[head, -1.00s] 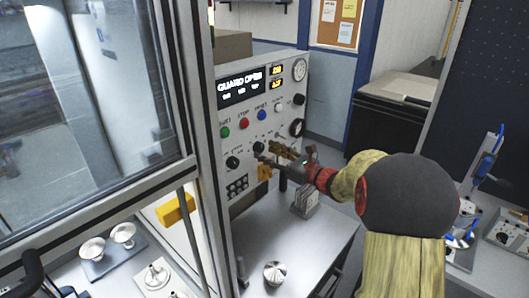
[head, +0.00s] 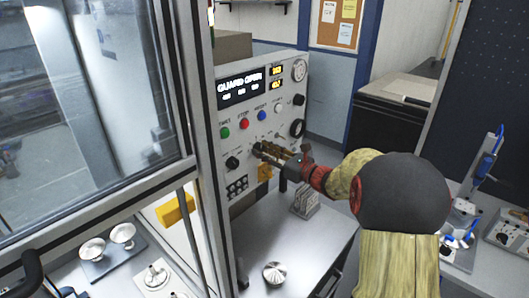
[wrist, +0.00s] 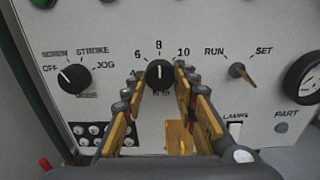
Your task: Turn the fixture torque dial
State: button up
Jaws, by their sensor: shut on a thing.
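The torque dial (wrist: 159,74) is a round black knob with a white pointer line on the grey panel. Its scale shows 4, 6, 8 and 10, and the pointer stands about upright, toward 8. My gripper (wrist: 160,80) has its yellow-and-grey fingers on either side of the knob, shut on it. In the head view my gripper (head: 261,150) reaches in from the right to the panel face, and its fingers mostly hide the dial.
The mode knob (wrist: 73,78), pointing toward OFF, is left of the dial. The RUN/SET switch (wrist: 240,72) is to the right. A display (head: 240,86) reads GUARD OPEN. A metal part (head: 275,273) stands on the bench below. A framed guard (head: 195,150) stands at left.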

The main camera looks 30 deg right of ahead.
jog(key=c, duration=0.4)
jog(key=shift+o, duration=0.2)
jog(key=shift+f+n+b, duration=0.1)
jog(key=shift+n+b, duration=0.2)
jog(key=shift+b, duration=0.35)
jog(key=n+b, duration=0.1)
jog(key=b, duration=0.1)
jog(key=n+b, duration=0.1)
jog(key=b, duration=0.1)
jog(key=shift+f+n, duration=0.2)
jog(key=shift+n, duration=0.1)
jog(key=n+b, duration=0.3)
jog(key=b, duration=0.3)
jog(key=shift+n, duration=0.4)
jog(key=shift+r+n+b, duration=0.2)
jog(key=shift+n+b, duration=0.6)
jog(key=shift+b, duration=0.45)
jog(key=shift+d+r, duration=0.1)
jog(key=o, duration=1.2)
jog(key=shift+c, duration=0.2)
